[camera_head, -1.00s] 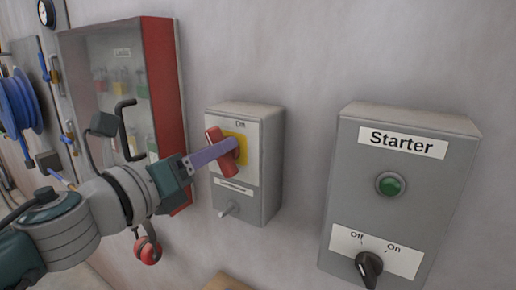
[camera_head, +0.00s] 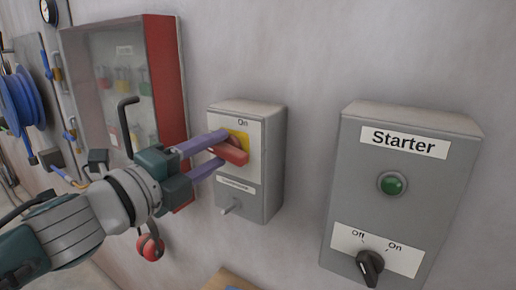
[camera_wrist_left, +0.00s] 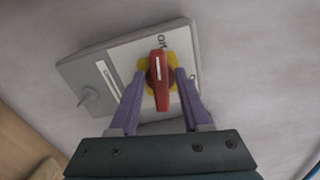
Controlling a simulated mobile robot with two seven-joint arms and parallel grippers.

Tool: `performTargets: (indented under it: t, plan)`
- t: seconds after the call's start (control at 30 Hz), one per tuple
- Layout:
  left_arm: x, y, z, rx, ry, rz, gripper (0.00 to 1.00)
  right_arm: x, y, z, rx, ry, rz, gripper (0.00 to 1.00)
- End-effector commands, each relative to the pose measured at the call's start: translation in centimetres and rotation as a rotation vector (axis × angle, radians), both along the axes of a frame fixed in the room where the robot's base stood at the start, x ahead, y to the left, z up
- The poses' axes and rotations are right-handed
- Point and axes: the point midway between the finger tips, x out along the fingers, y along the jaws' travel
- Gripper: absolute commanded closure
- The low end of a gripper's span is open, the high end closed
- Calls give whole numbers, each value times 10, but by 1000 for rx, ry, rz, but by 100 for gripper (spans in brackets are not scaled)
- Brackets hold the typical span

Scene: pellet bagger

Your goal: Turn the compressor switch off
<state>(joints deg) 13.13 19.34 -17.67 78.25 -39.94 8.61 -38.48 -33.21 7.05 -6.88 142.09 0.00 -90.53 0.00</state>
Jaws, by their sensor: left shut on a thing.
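The compressor switch is a red handle (camera_head: 229,152) on a yellow plate, on the front of a grey box (camera_head: 270,160) on the wall. An "On" label stands above it. The handle lies roughly sideways in the head view, its near end tilted slightly down. My left gripper (camera_head: 222,154) has its two purple fingers on either side of the handle and is shut on it. The red handle (camera_wrist_left: 159,80) also shows between the fingers (camera_wrist_left: 159,84) in the left wrist view. The box's lower label is too small to read. My right gripper is not in view.
A grey Starter box (camera_head: 400,200) with a green button and a black Off/On knob (camera_head: 369,266) is on the wall at right. A red-sided padlock cabinet (camera_head: 165,90) is close behind my left arm. Red earmuffs (camera_head: 150,247) hang below it.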

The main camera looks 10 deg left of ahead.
Motion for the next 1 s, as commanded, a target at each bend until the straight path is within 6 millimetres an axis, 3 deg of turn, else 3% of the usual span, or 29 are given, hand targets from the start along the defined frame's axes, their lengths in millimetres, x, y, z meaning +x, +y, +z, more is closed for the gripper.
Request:
performTargets:
  t: [0.4, 0.93, 0.97, 1.0]
  plan:
    - [0, 0, -1, -166, 58, -1, 100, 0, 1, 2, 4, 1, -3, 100]
    - [0, 0, -1, -186, 65, -2, 100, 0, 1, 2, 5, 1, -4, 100]
    - [0, 0, -1, -186, 65, -2, 50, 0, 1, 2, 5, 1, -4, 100]
    - [0, 0, -1, -186, 65, -2, 46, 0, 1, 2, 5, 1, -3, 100]
